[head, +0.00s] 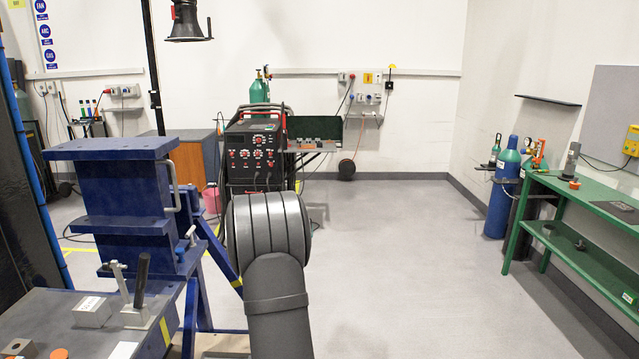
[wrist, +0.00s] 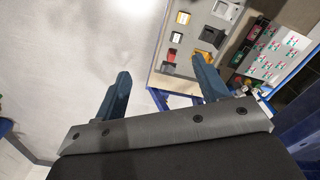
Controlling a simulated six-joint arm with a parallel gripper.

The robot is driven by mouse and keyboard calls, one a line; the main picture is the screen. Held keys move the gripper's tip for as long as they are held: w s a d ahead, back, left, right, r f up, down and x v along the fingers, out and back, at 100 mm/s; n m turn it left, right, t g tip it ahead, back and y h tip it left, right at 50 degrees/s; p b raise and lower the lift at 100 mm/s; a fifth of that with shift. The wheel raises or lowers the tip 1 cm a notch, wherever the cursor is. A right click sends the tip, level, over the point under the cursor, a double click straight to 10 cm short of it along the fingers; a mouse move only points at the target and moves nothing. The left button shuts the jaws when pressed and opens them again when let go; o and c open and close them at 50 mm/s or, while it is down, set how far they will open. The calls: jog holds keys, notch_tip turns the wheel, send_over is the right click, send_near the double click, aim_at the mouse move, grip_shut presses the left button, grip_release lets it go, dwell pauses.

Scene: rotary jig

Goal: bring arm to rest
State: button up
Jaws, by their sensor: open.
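My gripper (wrist: 160,66) shows in the wrist view with its two blue fingers spread apart and nothing between them. The left finger is over bare floor; the right finger overlaps the edge of a work table (wrist: 190,45). In the head view a dark grey link of my arm rises at the bottom centre, and the gripper itself does not show there. The blue jig frame (head: 122,200) stands at the left of the head view, apart from the visible arm link.
A bench (head: 40,312) with a toggle clamp (head: 137,295) and a grey block (head: 92,312) is at lower left. A welding machine (head: 256,150) stands behind my arm. A green table (head: 580,205) and blue cylinder (head: 503,195) are at right. The central floor is clear.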

jog(key=s+d+f+m, duration=0.2)
jog(key=s+d+f, duration=0.1)
jog(key=d, duration=0.4)
jog(key=shift+f+m, duration=0.4)
jog(key=shift+f, duration=0.4)
jog(key=shift+s, duration=0.1)
